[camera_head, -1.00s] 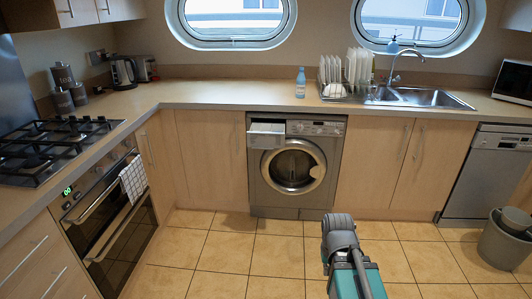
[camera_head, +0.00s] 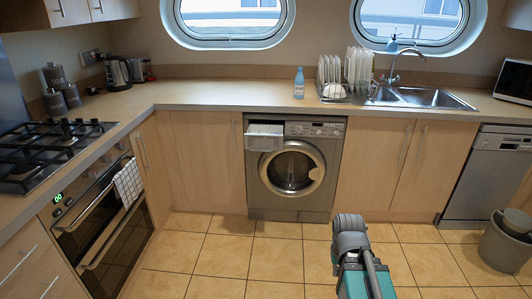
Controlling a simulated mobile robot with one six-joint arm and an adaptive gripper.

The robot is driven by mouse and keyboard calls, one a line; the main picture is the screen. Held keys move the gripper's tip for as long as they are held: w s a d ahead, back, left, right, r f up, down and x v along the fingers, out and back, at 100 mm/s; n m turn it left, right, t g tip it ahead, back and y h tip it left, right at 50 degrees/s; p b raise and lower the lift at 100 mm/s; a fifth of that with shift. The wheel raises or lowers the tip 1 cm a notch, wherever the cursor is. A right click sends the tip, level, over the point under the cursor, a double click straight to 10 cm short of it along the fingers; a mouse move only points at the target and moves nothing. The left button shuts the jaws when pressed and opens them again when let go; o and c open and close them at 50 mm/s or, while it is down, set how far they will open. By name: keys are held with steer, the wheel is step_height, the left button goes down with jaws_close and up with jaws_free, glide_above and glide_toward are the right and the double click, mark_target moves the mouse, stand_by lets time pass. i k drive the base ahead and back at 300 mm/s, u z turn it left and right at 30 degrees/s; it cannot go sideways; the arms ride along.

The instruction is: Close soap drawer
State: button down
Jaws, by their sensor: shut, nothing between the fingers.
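The soap drawer (camera_head: 265,141) is at the top left of the silver washing machine (camera_head: 292,203). It is pulled out and sticks forward from the machine's front, with its open top showing. The washing machine's round door (camera_head: 293,169) is shut. Part of my own arm, grey and teal, shows at the bottom right of centre, on the near side of the washing machine and apart from it. My gripper is not in view.
A worktop (camera_head: 215,92) runs above the machine, with a blue bottle (camera_head: 299,83) on it. An oven (camera_head: 105,235) stands at the left, a dishwasher (camera_head: 486,180) and grey bin (camera_head: 505,245) at the right. The tiled floor (camera_head: 240,262) before the machine is clear.

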mark_target(258, 138)
steer(key=i, duration=0.9)
steer(key=u, duration=0.05)
